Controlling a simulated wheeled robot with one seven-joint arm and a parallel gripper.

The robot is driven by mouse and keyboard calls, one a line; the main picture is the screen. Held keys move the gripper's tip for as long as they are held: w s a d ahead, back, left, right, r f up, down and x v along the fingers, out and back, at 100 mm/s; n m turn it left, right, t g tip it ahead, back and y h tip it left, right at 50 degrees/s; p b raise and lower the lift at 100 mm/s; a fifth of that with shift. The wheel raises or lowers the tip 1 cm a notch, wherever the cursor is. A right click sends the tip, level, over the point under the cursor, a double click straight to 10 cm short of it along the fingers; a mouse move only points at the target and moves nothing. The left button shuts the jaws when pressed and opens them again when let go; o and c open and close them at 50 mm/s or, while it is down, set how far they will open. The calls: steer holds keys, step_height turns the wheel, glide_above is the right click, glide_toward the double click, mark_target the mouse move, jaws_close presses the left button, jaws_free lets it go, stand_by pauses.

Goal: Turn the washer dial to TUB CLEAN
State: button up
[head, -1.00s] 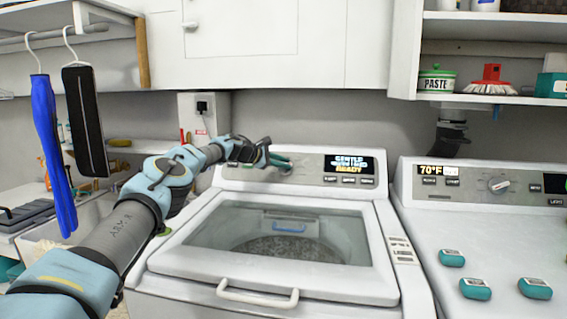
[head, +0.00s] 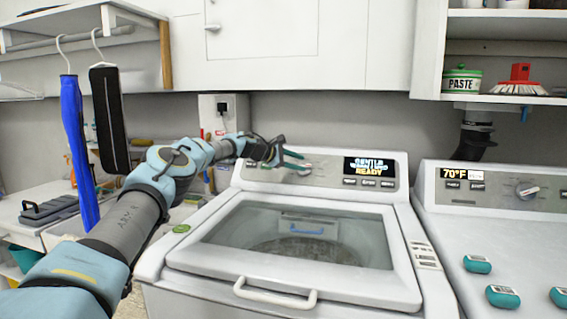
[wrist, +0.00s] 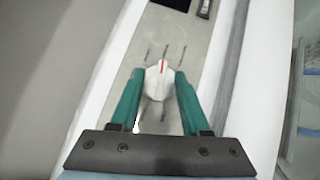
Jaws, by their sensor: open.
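The washer (head: 290,290) stands in the middle of the head view with its lid closed. Its display (head: 370,166) shows GENTLE at the top and READY at the bottom; the middle line is not legible. My gripper (head: 298,161) is at the control panel left of the display, open, with green fingers. The wrist view shows the white dial (wrist: 157,88) with a red pointer mark between the two fingers of my gripper (wrist: 160,82). Gaps show on both sides of the dial's raised part. The labels around the dial cannot be read. In the head view the fingers largely hide the dial.
A second machine (head: 450,225) with its own dial (head: 527,190) stands at the right, with several teal items on top. A shelf (head: 500,99) holds a paste tin and a brush. Blue and black hanging items (head: 78,150) are at the left.

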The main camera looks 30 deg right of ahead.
steer(key=b+v, duration=0.2)
steer(key=v, duration=0.6)
steer(key=shift+a+b, duration=0.3)
steer(key=shift+b, duration=0.05)
steer(key=shift+o, duration=0.4)
